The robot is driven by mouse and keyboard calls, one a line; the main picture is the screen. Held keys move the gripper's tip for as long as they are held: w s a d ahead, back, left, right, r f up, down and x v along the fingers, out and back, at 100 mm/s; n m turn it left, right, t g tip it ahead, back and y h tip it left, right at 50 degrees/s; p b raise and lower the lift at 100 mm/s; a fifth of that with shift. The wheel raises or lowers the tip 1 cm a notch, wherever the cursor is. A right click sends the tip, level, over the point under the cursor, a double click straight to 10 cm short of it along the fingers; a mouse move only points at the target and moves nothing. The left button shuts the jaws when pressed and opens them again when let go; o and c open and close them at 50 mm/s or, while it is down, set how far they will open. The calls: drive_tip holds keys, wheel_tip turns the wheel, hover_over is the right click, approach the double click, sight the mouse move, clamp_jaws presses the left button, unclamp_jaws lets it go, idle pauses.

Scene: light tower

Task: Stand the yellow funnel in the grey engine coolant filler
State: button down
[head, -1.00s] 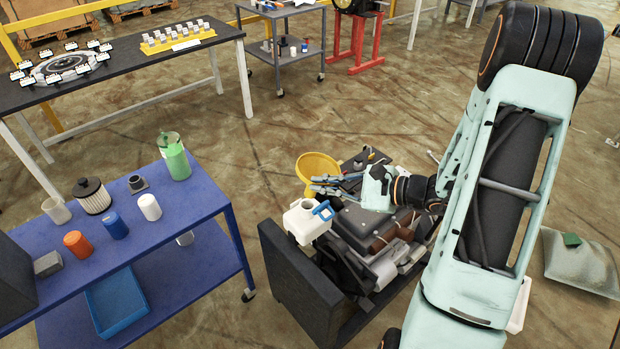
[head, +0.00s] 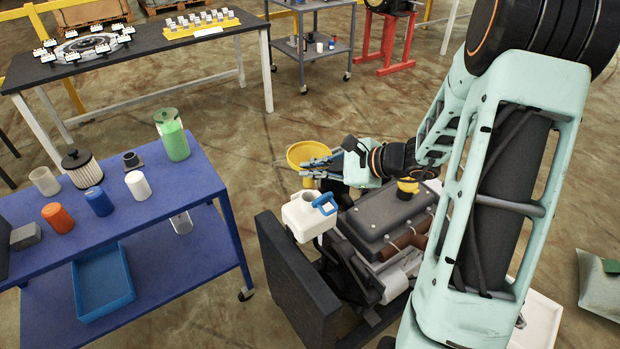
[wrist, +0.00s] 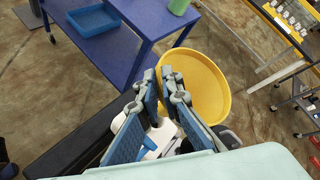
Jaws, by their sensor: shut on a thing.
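The yellow funnel (head: 311,153) is held upright, its wide mouth up, and its spout shows below my gripper (head: 318,167). My gripper is shut on the funnel's side. Below it, at the engine's left end, is a white tank (head: 301,221) with an open greyish neck (head: 307,197) and a blue cap (head: 325,203) beside the neck. The spout looks above the neck, with a gap; its exact alignment is unclear. The wrist view shows the funnel (wrist: 205,85) right of my fingers (wrist: 162,88), its spout hidden, and the tank (wrist: 160,137) partly behind them.
The engine (head: 385,222) has a yellow cap (head: 407,186) on top. A dark panel (head: 290,270) stands at its left end. A blue cart (head: 190,205) on the left carries a green-filled bottle (head: 172,135) and several containers. Open floor lies between cart and engine.

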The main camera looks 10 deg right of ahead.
drive_tip(key=shift+w+a+r, duration=0.1)
drive_tip(key=shift+w+r, duration=0.05)
drive_tip(key=shift+w, duration=0.15)
drive_tip(key=shift+b, duration=0.55)
wheel_tip(320, 180, down, 9)
drive_tip(key=b, duration=0.9)
idle(0.3)
drive_tip(key=c, duration=2)
unclamp_jaws()
drive_tip(key=shift+c, duration=0.2)
drive_tip(key=v, duration=1.2)
